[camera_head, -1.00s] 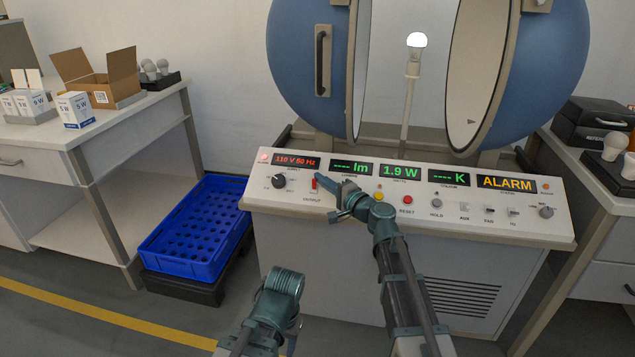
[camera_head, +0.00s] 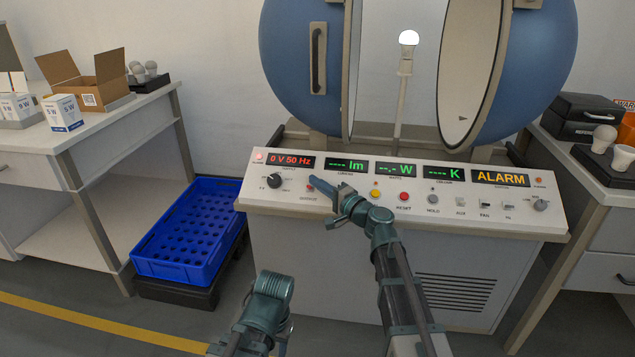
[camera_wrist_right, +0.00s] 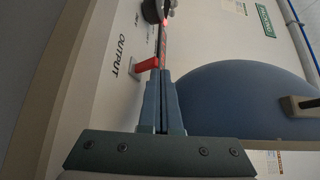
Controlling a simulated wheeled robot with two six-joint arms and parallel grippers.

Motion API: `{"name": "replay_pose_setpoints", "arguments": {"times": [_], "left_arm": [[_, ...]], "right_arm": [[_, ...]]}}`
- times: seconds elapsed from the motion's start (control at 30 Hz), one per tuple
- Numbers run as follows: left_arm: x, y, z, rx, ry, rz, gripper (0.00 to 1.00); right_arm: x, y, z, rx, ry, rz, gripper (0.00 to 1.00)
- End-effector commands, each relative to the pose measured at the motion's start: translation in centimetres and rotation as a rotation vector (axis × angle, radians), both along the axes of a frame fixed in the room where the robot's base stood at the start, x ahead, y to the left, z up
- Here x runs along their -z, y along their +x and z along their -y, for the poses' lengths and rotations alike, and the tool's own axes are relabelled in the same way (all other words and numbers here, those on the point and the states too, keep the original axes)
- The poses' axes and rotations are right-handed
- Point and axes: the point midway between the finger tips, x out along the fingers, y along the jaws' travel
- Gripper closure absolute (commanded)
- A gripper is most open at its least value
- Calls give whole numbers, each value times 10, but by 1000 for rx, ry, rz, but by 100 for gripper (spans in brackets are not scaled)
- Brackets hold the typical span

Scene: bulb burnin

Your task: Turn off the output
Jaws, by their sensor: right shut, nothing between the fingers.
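The control panel (camera_head: 400,207) of the test bench has a red output switch (camera_head: 310,188) marked OUTPUT at its left part. The switch also shows as a red lever in the right wrist view (camera_wrist_right: 146,65). My right gripper (camera_head: 318,184) is shut and empty, its fingertips right beside the switch; whether they touch it I cannot tell. The supply display (camera_head: 290,161) reads 0 V 50 Hz, and the watt display (camera_head: 396,170) shows only dashes. The bulb (camera_head: 408,38) stands on its post in the open sphere and looks white. Of my left arm only a link shows, low in the picture.
A black knob (camera_head: 275,180) is left of the switch, and yellow and red buttons (camera_head: 404,196) are right of it. The ALARM display (camera_head: 500,178) is lit. Side tables hold boxes and bulbs.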

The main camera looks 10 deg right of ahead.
Motion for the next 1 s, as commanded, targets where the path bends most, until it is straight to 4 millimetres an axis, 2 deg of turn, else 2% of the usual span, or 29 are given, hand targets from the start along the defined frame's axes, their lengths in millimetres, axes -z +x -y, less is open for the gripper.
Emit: {"name": "replay_pose_setpoints", "arguments": {"times": [0.2,0.33,0.8,1.0], "left_arm": [[0,0,0,0,0,0,50],[1,0,0,0,0,0,50],[6,0,0,1,-1,0,50],[7,0,0,2,-1,0,50]], "right_arm": [[0,0,0,1,0,0,100],[1,-8,5,1,0,0,100],[6,-85,61,4,0,-1,100],[7,-104,76,1,-1,-1,100]]}}
